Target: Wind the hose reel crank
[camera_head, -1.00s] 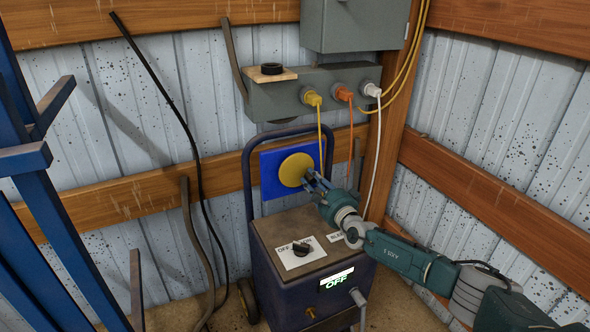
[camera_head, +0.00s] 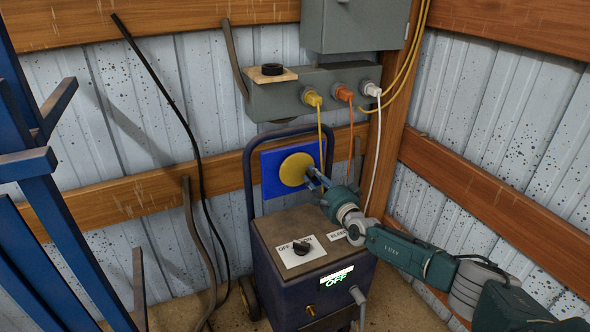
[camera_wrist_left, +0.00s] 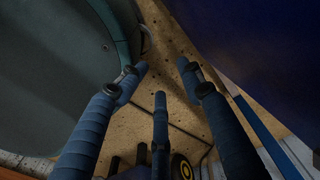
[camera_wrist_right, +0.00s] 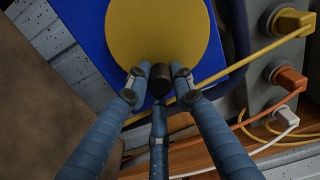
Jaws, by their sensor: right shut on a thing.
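The hose reel crank shows as a yellow disc (camera_head: 295,169) on a blue square plate (camera_head: 270,180). In the right wrist view the disc (camera_wrist_right: 158,40) fills the upper middle, with a short black handle (camera_wrist_right: 159,80) at its lower edge. My right gripper (camera_head: 314,178) is at the disc's right edge in the head view. Its fingers (camera_wrist_right: 160,82) are closed around the black handle. My left gripper (camera_wrist_left: 163,72) shows only in the left wrist view. Its fingers are spread with nothing between them, above the tan floor.
A dark wheeled cart (camera_head: 290,290) with a switch knob (camera_head: 301,247) and a lit OFF display stands below the disc. A grey socket box (camera_head: 290,98) with yellow, orange and white plugs is above. A blue rack (camera_head: 45,210) stands left. Cords hang near my right arm.

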